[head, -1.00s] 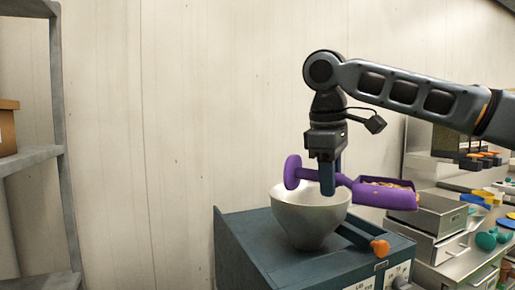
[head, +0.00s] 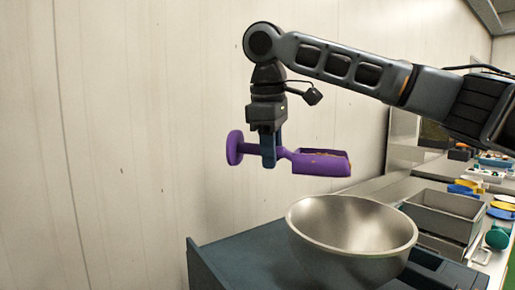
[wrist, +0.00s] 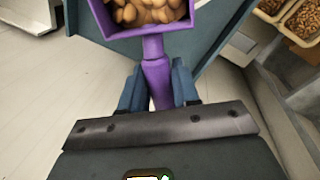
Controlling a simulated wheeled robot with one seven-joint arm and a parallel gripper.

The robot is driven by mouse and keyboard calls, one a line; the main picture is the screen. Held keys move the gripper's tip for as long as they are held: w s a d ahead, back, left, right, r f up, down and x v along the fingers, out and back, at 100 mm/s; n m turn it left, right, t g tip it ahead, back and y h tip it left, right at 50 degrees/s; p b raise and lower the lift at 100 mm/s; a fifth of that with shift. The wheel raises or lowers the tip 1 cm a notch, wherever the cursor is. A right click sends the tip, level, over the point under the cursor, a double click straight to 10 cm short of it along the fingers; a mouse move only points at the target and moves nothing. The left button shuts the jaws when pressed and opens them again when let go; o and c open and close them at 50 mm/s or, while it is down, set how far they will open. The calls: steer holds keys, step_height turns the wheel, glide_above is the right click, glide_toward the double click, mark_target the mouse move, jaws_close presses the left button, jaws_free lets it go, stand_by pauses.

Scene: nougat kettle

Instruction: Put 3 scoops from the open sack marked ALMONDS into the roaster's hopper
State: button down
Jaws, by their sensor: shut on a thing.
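My gripper (head: 269,150) is shut on the handle of a purple scoop (head: 318,163). In the head view the scoop is held about level, above and to the left of the roaster's metal hopper (head: 350,232), clear of its rim. In the wrist view the scoop (wrist: 153,75) points away from my gripper (wrist: 158,95), and its bowl holds several brown almonds (wrist: 142,12). The hopper looks empty where its inside shows; its lowest part is hidden. The sack marked ALMONDS is not visible.
The hopper stands on a dark blue roaster cabinet (head: 240,262). A grey metal bin (head: 440,214) and a counter with coloured items (head: 498,213) are to the right. In the wrist view, trays of nuts (wrist: 302,20) show at the upper right. The wall behind is bare.

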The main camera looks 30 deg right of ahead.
steer(key=shift+w+f, duration=0.1)
steer(key=shift+f, duration=0.1)
steer(key=t+y+b, duration=0.1)
steer(key=b, duration=0.3)
steer(key=s+d+f+t+y+b, duration=0.1)
steer(key=t+b, duration=0.1)
steer(key=b, duration=0.3)
steer(key=shift+s, duration=0.1)
steer(key=s+d+r+t+y+b, duration=0.1)
steer(key=s+r+t, duration=0.1)
steer(key=s+d+r+t+y+b, duration=0.2)
steer(key=s+d+r+m+t+y+b, duration=0.1)
steer(key=s+r+t, duration=0.1)
steer(key=s+r, duration=0.1)
steer(key=shift+d+t+b, duration=0.3)
steer(key=shift+d+b, duration=0.1)
steer(key=shift+s+d+r+t+y+b, duration=0.35)
steer(key=shift+s+d+r+t+y, duration=0.2)
steer(key=shift+r+t, duration=0.2)
steer(key=shift+a, duration=0.1)
steer(key=shift+r+n+g+h+p, duration=0.15)
steer(key=shift+r+g+h+p, duration=0.85)
steer(key=shift+g+p, duration=1.4)
steer(key=shift+r+n+g+h+p, duration=0.2)
steer(key=shift+r+g+h+p, duration=0.8)
steer(key=shift+p, duration=2.45)
steer(key=shift+r+n+g+h+p, duration=0.15)
steer(key=shift+r+g+h+p, duration=0.3)
steer(key=shift+g+h+p, duration=1.6)
